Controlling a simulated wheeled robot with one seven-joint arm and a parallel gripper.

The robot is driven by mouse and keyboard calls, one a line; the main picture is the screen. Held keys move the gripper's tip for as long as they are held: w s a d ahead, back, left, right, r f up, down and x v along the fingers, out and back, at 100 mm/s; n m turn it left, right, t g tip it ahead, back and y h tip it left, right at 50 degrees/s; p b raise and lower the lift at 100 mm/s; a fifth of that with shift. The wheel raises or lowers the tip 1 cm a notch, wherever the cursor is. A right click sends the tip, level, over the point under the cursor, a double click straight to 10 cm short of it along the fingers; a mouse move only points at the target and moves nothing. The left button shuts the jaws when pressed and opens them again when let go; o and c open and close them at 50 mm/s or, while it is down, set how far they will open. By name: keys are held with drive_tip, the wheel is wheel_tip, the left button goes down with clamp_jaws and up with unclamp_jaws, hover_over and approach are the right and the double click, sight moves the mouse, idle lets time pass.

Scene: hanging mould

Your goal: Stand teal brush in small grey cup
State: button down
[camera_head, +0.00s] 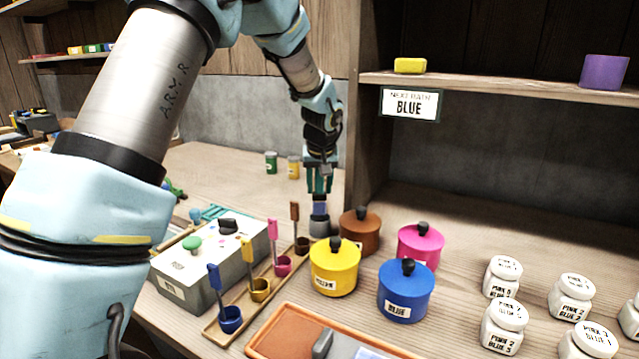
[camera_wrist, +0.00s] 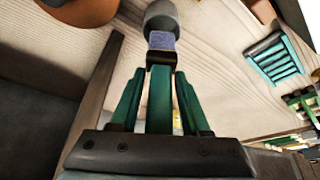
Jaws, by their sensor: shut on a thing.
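My gripper (camera_head: 319,190) points straight down and is shut on the teal brush. In the wrist view the brush's teal handle (camera_wrist: 160,100) stands between the two green fingers, with a dark collar and blue-violet bristles (camera_wrist: 162,41) pointing away from me. The small grey cup (camera_head: 319,226) stands on the bench right below the bristles (camera_head: 319,208). The cup also shows at the top of the wrist view (camera_wrist: 162,15). The bristles meet the cup's outline at its mouth; I cannot tell whether their tip is inside.
A brown pot (camera_head: 360,232) stands close right of the cup; yellow (camera_head: 334,270), pink (camera_head: 420,247) and blue (camera_head: 405,293) lidded pots stand nearby. Left is a wooden rack (camera_head: 243,318) of coloured cups with brushes. A shelf post (camera_head: 366,130) rises behind.

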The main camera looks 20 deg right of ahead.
sight(320, 194)
drive_tip(key=shift+f+b, duration=1.45)
drive_tip(key=shift+f, duration=0.65)
drive_tip(key=shift+c, duration=1.5)
unclamp_jaws()
drive_tip(key=shift+r, duration=0.1)
drive_tip(key=b+v, duration=0.1)
drive_tip(key=v, duration=0.9)
drive_tip(key=shift+r+b, duration=0.3)
drive_tip(key=shift+s+a+r, duration=0.1)
drive_tip(key=shift+s, duration=0.05)
